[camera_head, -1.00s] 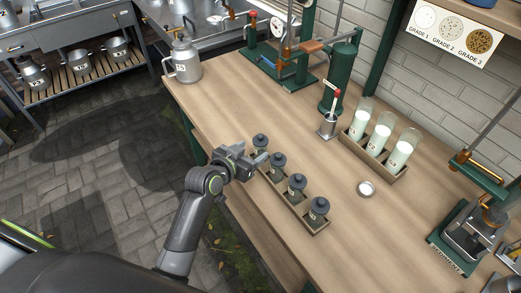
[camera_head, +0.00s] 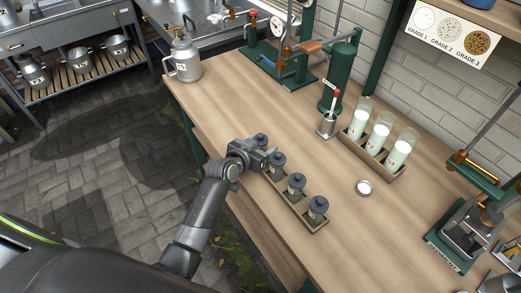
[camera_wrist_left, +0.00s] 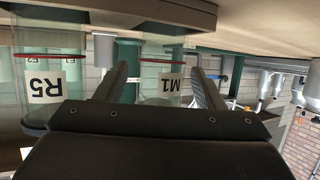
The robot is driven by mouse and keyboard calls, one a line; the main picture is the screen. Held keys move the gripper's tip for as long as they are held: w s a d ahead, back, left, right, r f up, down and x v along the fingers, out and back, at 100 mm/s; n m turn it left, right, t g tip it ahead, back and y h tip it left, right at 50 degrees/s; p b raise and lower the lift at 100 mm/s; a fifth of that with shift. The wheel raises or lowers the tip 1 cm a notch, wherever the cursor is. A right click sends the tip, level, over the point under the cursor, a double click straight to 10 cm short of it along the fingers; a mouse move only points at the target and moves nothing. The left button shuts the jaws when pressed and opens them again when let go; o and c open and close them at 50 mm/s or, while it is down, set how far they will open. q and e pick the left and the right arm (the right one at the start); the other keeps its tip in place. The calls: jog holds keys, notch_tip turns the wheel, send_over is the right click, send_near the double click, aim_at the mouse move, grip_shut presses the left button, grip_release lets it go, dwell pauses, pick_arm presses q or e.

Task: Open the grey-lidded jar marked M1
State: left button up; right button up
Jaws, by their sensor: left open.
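The jar marked M1 (camera_wrist_left: 165,62) shows upside down in the left wrist view, between the two fingers of my left gripper (camera_wrist_left: 162,80). The fingers are open and stand apart on either side of it; contact cannot be told. Its lid is hidden there behind the gripper body. In the head view my left gripper (camera_head: 268,157) is at the far end of a row of grey-lidded jars. The end jar (camera_head: 262,139), apparently M1, is partly hidden behind it. My right gripper is not in view.
The jar marked R5 (camera_wrist_left: 45,80) stands close beside M1. The jars sit in a wooden rack (camera_head: 290,208) near the bench edge. A second rack (camera_head: 372,159) holds milk-filled glasses. A small round dish (camera_head: 364,188) lies on the bench, with clear wood around it.

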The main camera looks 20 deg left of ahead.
pick_arm(q)
jog(key=c, duration=1.1)
jog(key=shift+r, duration=0.15)
notch_tip(320, 180, up, 10)
jog(key=shift+f, duration=0.1)
jog(key=o, duration=0.4)
grip_shut()
